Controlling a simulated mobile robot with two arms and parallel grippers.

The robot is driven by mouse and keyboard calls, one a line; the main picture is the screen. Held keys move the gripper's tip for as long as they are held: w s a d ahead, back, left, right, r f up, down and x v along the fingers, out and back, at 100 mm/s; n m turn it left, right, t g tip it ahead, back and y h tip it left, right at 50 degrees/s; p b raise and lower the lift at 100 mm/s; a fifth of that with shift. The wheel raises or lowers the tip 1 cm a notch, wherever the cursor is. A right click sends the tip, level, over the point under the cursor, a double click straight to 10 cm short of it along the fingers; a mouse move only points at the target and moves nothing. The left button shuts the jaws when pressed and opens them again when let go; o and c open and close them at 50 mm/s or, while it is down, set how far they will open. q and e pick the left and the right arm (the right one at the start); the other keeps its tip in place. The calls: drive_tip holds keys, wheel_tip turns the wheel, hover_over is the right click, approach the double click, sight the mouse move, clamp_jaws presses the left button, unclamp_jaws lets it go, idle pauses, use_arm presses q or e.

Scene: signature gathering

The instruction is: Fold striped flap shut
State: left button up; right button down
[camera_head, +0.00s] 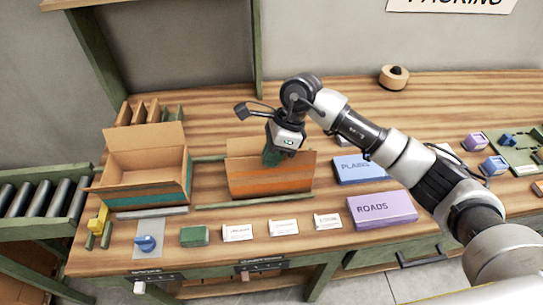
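An open cardboard box (238,150) stands at the middle of the bench. Its front is an orange panel (268,182) with faint lines across it; I cannot tell for sure that this is the striped flap. My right gripper (274,153) comes in from the right and points down over the box, behind the top edge of the orange panel. Something green shows at its tip, and the fingertips are too small and hidden to tell open from shut. My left gripper is out of view.
A purple ROADS box (381,210) and a blue PLAINS box (358,170) lie right of the middle box. White cards (284,228) and a green block (195,236) line the front.

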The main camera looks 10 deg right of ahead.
drive_tip(key=c, duration=1.3)
unclamp_jaws()
drive_tip(key=b+v, duration=0.3)
drive_tip(key=v, duration=0.7)
drive_tip(key=shift+d+r, duration=0.15)
drive_tip(key=shift+r, duration=0.2)
drive_tip(key=shift+f, duration=0.1)
